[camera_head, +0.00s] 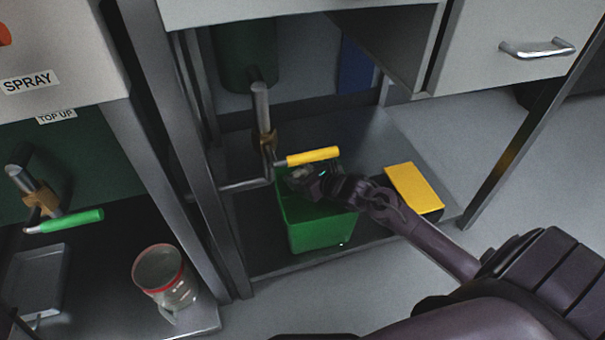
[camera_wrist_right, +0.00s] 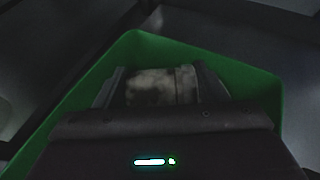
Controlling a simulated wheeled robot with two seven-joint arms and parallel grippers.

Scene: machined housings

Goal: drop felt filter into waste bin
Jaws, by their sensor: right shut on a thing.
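A green bin (camera_head: 320,230) stands on the lower shelf under the yellow-handled tap. My right gripper (camera_head: 300,177) is over the bin's opening, its tip at the bin's mouth. In the right wrist view it is shut on a pale, dark-stained felt filter (camera_wrist_right: 160,88), held between the two fingers. The green bin's rim (camera_wrist_right: 245,68) surrounds the gripper there on the far side and both sides. The bin's inside is mostly hidden by the gripper. My left gripper is not in view.
A tap with a yellow handle (camera_head: 313,156) is close above the gripper. A yellow-topped box (camera_head: 414,186) stands right of the bin, by my arm. A red-rimmed jar (camera_head: 167,277) and a green-handled tap (camera_head: 72,221) are at left. Metal posts flank the shelf.

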